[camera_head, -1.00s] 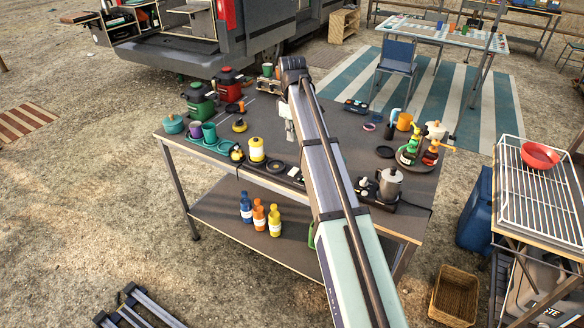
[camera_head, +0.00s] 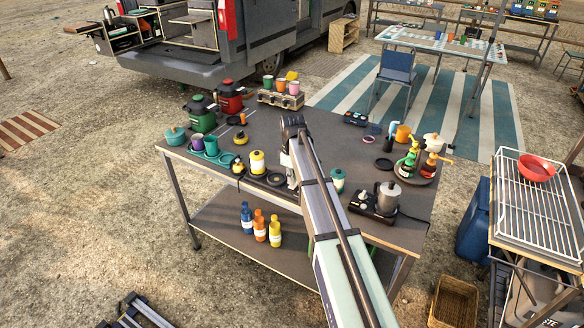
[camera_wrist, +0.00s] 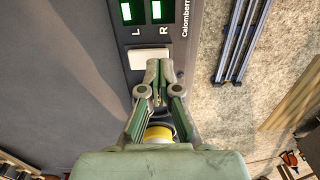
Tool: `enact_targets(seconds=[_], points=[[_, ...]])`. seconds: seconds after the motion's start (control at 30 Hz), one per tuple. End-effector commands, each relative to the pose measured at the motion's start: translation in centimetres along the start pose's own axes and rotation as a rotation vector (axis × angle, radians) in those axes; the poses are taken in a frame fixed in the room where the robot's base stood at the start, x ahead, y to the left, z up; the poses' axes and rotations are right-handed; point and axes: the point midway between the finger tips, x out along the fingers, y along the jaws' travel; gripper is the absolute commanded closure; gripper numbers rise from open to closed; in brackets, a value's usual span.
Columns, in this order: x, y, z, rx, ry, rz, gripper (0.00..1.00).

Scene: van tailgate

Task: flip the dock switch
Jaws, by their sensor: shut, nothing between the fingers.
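A dark dock panel (camera_wrist: 182,50) lies along the table edge in the wrist view. It has two lit green windows (camera_wrist: 144,12) lettered L and R. Below them is a pale rectangular plate (camera_wrist: 148,58), which looks like the switch; which way it is set I cannot tell. My gripper (camera_wrist: 157,72) is shut and empty, its fingertips at the lower right edge of the plate; whether they touch it I cannot tell.
A yellow-and-white jar (camera_head: 257,162) and a black round piece (camera_head: 276,179) stand left of my gripper. A teal-lidded jar (camera_head: 338,181) and a stove with a metal pot (camera_head: 388,198) stand to its right. Clear grey tabletop (camera_wrist: 60,80) lies left in the wrist view.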

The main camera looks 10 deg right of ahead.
Motion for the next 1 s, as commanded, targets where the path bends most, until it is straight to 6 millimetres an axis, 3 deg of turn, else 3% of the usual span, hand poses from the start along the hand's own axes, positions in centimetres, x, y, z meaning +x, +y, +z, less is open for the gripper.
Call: enact_targets(seconds=[0.67, 1.0], points=[[1.9, -0.4, 0.1, -0.001, 0.0, 0.052, 1.0], [1.5, 0.1, 0.0, 0.001, 0.0, 0.051, 1.0]])
